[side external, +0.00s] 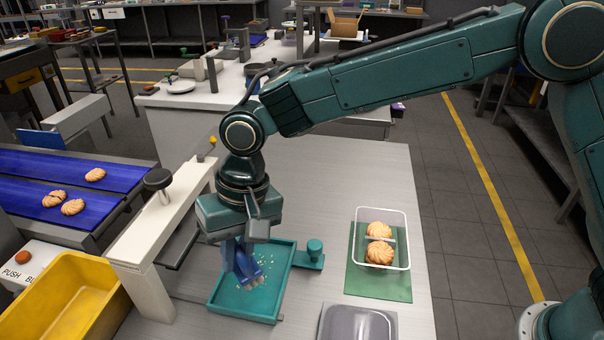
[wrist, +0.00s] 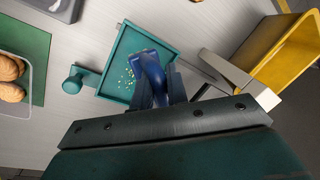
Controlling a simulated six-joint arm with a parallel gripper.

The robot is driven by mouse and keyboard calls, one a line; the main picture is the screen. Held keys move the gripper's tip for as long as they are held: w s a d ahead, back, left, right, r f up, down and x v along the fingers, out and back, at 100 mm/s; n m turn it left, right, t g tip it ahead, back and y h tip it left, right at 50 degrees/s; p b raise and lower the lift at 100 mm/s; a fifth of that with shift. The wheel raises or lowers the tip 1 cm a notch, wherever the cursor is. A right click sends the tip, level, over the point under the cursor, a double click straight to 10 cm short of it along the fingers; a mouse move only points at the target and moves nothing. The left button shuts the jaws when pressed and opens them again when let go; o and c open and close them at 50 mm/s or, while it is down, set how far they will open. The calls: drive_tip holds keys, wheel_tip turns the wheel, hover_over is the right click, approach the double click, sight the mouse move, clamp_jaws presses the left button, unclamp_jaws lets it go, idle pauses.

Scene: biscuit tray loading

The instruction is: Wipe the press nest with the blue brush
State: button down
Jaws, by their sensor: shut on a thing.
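The press nest (side external: 226,301) is a shallow teal tray with a raised rim and a side handle with a round knob (side external: 314,250). Pale crumbs are scattered on its floor; they also show in the wrist view of the nest (wrist: 118,86). My gripper (side external: 238,248) points down over the nest and is shut on the blue brush (side external: 247,266). The brush is tilted, its bristles low over the nest floor; I cannot tell whether they touch. In the wrist view the brush (wrist: 152,72) hides part of the nest.
The pale press frame (side external: 140,245) with a black knob stands close left of the nest. A yellow bin (side external: 75,295) and a blue conveyor (side external: 120,172) with biscuits lie further left. A clear tray (side external: 405,240) with biscuits sits on a green mat (side external: 375,290) at right. A grey lidded box (side external: 355,322) is in front.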

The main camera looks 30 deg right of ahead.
sight(245, 270)
drive_tip(key=shift+r, duration=0.2)
drive_tip(key=shift+r, duration=1.4)
drive_tip(key=shift+f, duration=0.2)
drive_tip(key=shift+s+d+f+y, duration=0.15)
drive_tip(key=shift+f+y, duration=0.35)
drive_tip(key=shift+y, duration=0.05)
drive_tip(key=shift+s+d+f+y, duration=0.1)
drive_tip(key=shift+f+y, duration=0.35)
drive_tip(key=shift+y, duration=0.1)
drive_tip(key=shift+f, duration=0.15)
drive_tip(key=shift+f, duration=2.4)
drive_tip(key=shift+f, duration=0.3)
